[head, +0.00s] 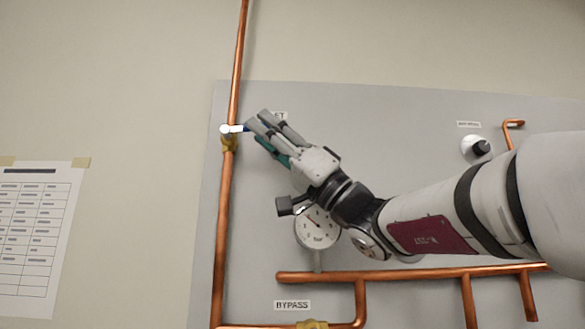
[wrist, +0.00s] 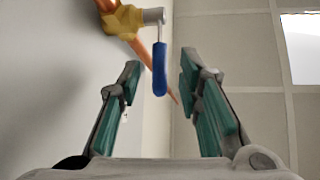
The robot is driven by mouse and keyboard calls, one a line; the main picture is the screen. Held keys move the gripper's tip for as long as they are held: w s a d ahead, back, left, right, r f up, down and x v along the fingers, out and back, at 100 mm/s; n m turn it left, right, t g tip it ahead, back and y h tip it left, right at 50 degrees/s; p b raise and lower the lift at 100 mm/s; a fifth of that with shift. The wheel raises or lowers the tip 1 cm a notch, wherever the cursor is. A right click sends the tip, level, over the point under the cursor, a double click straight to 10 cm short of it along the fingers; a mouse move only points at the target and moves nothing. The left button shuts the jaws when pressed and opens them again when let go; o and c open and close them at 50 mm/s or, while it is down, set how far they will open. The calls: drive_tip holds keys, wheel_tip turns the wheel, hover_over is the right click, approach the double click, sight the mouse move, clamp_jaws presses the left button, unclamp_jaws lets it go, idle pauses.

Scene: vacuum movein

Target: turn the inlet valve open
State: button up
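The inlet valve (head: 229,143) is a brass body on the vertical copper pipe at the left of the panel. Its lever has a pale metal stem and a blue grip, mostly hidden behind my fingers in the head view. In the wrist view the brass body (wrist: 122,18) is at the top and the blue grip (wrist: 159,70) hangs down from the stem. My gripper (head: 259,119) is open beside the lever, and in the wrist view its fingertips (wrist: 160,64) stand on either side of the grip, with gaps. I cannot tell how deep the grip sits between them.
A label ending in "ET" (head: 280,115) is partly covered by my fingers. A round gauge (head: 316,228) sits below my wrist. Copper pipes (head: 400,275) and a BYPASS label (head: 292,305) are lower down.

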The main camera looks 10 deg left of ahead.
drive_tip(key=shift+p+x, duration=0.35)
drive_tip(key=shift+x, duration=1)
drive_tip(key=shift+c, duration=0.2)
clamp_jaws()
